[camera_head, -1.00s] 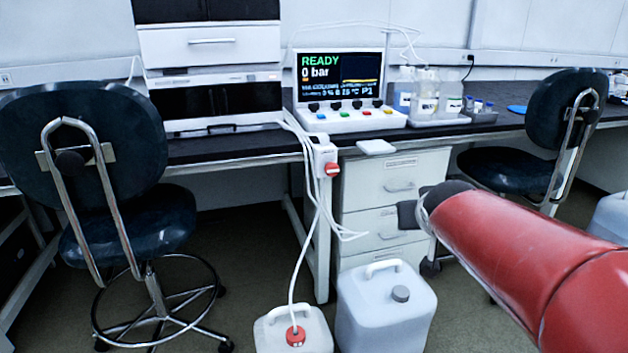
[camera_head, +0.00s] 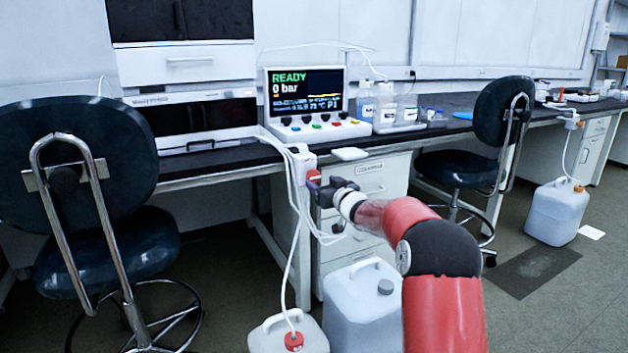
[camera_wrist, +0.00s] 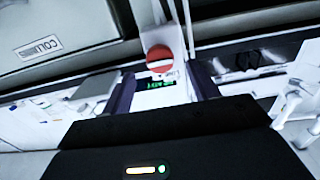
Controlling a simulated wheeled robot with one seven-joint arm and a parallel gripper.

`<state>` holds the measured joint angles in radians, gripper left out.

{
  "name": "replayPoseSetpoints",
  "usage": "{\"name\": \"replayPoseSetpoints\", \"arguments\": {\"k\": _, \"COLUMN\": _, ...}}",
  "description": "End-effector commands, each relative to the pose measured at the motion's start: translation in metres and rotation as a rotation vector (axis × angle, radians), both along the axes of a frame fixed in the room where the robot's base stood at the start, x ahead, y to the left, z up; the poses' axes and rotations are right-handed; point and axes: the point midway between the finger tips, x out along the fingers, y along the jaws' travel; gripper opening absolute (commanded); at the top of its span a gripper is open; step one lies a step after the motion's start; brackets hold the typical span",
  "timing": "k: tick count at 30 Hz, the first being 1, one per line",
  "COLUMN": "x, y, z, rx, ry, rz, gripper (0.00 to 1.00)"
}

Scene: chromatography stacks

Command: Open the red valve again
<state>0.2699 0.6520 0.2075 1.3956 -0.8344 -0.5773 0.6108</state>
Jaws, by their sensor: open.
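The red valve (camera_head: 313,175) is on the small white box (camera_head: 301,160) at the bench's front edge. My gripper (camera_head: 322,188) is right in front of it and partly hides it in the head view. In the wrist view the valve is a round red knob (camera_wrist: 159,56) with a pale band across it. The two dark fingers of my gripper (camera_wrist: 162,88) are apart, one on each side below the knob in the picture. The knob appears just beyond the fingertips. I cannot tell whether they touch it. The instrument screen (camera_head: 305,92) reads READY and 0 bar.
Two white canisters (camera_head: 352,312) stand on the floor under the valve, one with a red cap and tube (camera_head: 293,341). A drawer unit (camera_head: 368,185) is right of the valve. Chairs stand at left (camera_head: 95,205) and right (camera_head: 470,165). White tubes hang below the box.

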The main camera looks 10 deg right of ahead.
Motion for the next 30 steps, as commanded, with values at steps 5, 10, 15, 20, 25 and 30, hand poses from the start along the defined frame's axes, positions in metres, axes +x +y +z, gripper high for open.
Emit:
{"name": "replayPoseSetpoints", "arguments": {"k": 5, "x": 0.026, "y": 0.009, "z": 0.001, "rx": 0.000, "ry": 0.000, "rz": 0.001, "gripper": 0.60}}
{"name": "replayPoseSetpoints", "arguments": {"k": 10, "x": 0.040, "y": 0.013, "z": 0.000, "rx": 0.000, "ry": 0.001, "rz": 0.000, "gripper": 0.60}}
{"name": "replayPoseSetpoints", "arguments": {"k": 15, "x": 0.044, "y": 0.014, "z": 0.000, "rx": -0.002, "ry": 0.002, "rz": -0.001, "gripper": 0.60}}
{"name": "replayPoseSetpoints", "arguments": {"k": 20, "x": 0.043, "y": 0.014, "z": 0.000, "rx": -0.002, "ry": 0.002, "rz": -0.001, "gripper": 0.60}}
{"name": "replayPoseSetpoints", "arguments": {"k": 25, "x": 0.043, "y": 0.014, "z": 0.000, "rx": -0.002, "ry": 0.002, "rz": -0.001, "gripper": 0.40}}
{"name": "replayPoseSetpoints", "arguments": {"k": 30, "x": 0.043, "y": 0.014, "z": 0.000, "rx": -0.001, "ry": 0.001, "rz": -0.001, "gripper": 0.18}}
